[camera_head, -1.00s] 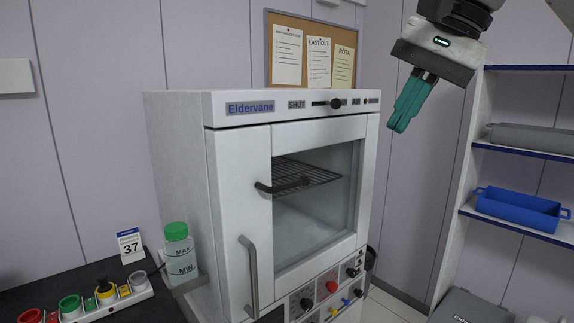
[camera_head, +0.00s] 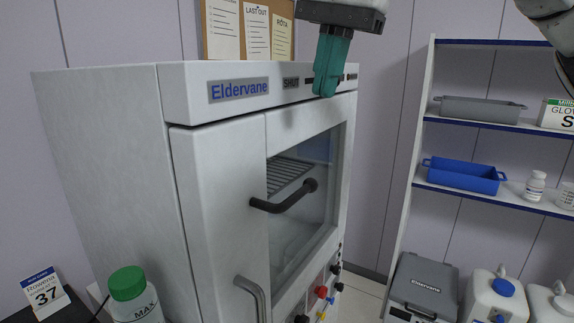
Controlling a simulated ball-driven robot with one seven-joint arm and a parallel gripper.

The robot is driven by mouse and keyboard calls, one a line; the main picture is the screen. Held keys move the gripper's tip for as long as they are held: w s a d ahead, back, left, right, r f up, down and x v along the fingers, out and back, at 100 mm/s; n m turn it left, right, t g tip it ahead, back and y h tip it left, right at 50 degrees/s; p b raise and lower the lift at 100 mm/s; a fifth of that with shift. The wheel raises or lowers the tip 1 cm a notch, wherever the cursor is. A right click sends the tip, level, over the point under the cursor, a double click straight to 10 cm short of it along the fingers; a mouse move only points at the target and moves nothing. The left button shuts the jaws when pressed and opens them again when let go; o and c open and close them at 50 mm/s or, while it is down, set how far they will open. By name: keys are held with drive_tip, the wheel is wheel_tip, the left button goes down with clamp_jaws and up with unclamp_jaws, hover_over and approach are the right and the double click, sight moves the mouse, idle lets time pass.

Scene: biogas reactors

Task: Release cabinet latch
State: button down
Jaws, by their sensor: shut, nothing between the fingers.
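The white Eldervane cabinet (camera_head: 110,130) fills the left and middle of the view. Its front has a pale door (camera_head: 215,210) with a glass window and a dark curved handle (camera_head: 285,197). A sliding latch strip runs along the top front panel (camera_head: 240,91), with the word SHUT at its left. My gripper (camera_head: 323,93) has teal fingers closed together, pointing down, with nothing between them. It covers the middle of the latch strip, so the latch knob is hidden. I cannot tell whether the fingertips touch the panel.
A grey lower handle (camera_head: 251,292) sits on the cabinet front. Shelves at right hold a grey tray (camera_head: 478,110) and a blue tray (camera_head: 462,176). A grey case (camera_head: 425,287) lies below.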

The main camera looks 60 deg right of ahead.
sight(302, 188)
drive_tip(key=w+f, duration=0.1)
drive_tip(key=f, duration=0.8)
drive_tip(key=w+f+p, duration=0.1)
drive_tip(key=f, duration=0.3)
drive_tip(key=shift+w+a+f, duration=0.1)
drive_tip(key=shift+w+f, duration=0.25)
